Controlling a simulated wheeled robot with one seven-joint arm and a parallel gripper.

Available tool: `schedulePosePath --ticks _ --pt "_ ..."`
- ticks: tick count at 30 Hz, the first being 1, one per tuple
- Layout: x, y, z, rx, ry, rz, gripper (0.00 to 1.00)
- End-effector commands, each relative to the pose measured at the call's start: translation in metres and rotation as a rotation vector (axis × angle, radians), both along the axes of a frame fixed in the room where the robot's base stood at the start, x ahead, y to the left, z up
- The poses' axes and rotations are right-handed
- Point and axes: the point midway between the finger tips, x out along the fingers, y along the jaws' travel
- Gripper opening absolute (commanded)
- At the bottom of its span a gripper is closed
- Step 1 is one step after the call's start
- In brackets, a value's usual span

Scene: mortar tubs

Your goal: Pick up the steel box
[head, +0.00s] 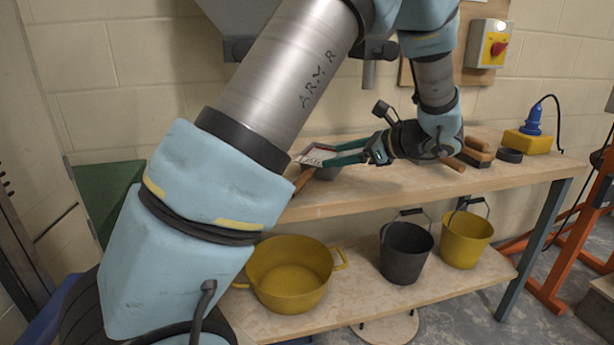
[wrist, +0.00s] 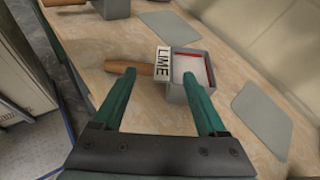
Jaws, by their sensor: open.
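The steel box (wrist: 205,98) is a small grey open-topped box with a pale inside and a red line along its inner edge. It stands on the wooden bench (wrist: 85,45), with a white "LIME" label (wrist: 163,63) at its left side. A wooden handle (wrist: 138,68) sticks out to the left of it. My gripper (wrist: 159,73) is open, its green fingers pointing at the box. The right fingertip overlaps the box's near corner in the wrist view; I cannot tell whether they touch. In the head view, the box (head: 328,173) is partly hidden behind my gripper (head: 329,157).
Another grey box (wrist: 116,8) with a handle stands farther along the bench. A flat grey sheet (wrist: 262,116) lies to the right. In the head view, wooden tools (head: 477,150) and a yellow box (head: 528,143) sit at the right. A yellow tub (head: 275,290) and buckets fill the lower shelf.

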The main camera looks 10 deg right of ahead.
Motion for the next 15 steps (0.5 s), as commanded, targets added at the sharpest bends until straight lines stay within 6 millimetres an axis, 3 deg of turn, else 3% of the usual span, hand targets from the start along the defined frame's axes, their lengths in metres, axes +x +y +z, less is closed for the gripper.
schedulePosePath --ticks 4,15 --pt "0.006 -0.001 -0.001 0.021 -0.010 -0.016 0.75" --pt "0.036 0.032 -0.019 0.016 -0.007 -0.015 0.75"
